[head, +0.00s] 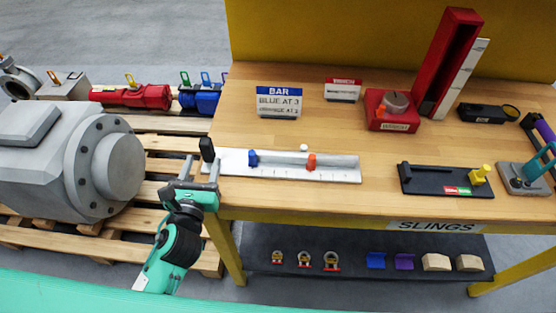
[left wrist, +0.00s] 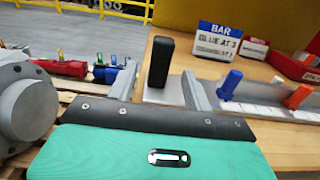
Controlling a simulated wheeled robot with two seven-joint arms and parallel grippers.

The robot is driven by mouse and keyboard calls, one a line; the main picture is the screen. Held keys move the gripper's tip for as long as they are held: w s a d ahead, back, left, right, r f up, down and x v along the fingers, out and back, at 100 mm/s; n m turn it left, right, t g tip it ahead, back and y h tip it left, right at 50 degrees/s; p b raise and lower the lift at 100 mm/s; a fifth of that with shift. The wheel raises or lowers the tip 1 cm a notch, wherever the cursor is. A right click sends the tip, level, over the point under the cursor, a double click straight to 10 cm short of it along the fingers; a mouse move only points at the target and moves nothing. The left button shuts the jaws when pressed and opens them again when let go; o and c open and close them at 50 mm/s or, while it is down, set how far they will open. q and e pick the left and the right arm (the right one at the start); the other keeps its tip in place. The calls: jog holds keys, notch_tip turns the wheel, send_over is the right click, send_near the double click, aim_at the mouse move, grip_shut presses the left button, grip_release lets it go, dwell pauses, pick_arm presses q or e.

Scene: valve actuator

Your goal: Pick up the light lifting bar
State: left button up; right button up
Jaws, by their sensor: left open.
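The light lifting bar (head: 335,160) appears to be the pale grey bar lying along a white graduated board (head: 235,163) at the table's front left. A blue piece (head: 253,158) and an orange piece (head: 311,161) sit on it; they also show in the left wrist view as blue (left wrist: 230,84) and orange (left wrist: 298,97). A black upright block (head: 207,150) stands at the board's left end. My left gripper (head: 201,163) is open at that end, its fingers apart. In the left wrist view the black block (left wrist: 161,62) appears between the fingers; I cannot tell whether they touch it.
A "BAR" sign (head: 279,102) reading blue at 3 stands behind the board; the orange line is hard to read. A black fixture (head: 430,182) with a yellow knob lies to the right. A grey flanged valve body (head: 90,165) is on pallets at left.

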aim_at(205, 153)
pick_arm(q)
jog(key=shift+w, duration=2.9)
jog(key=shift+r, duration=0.1)
grip_shut()
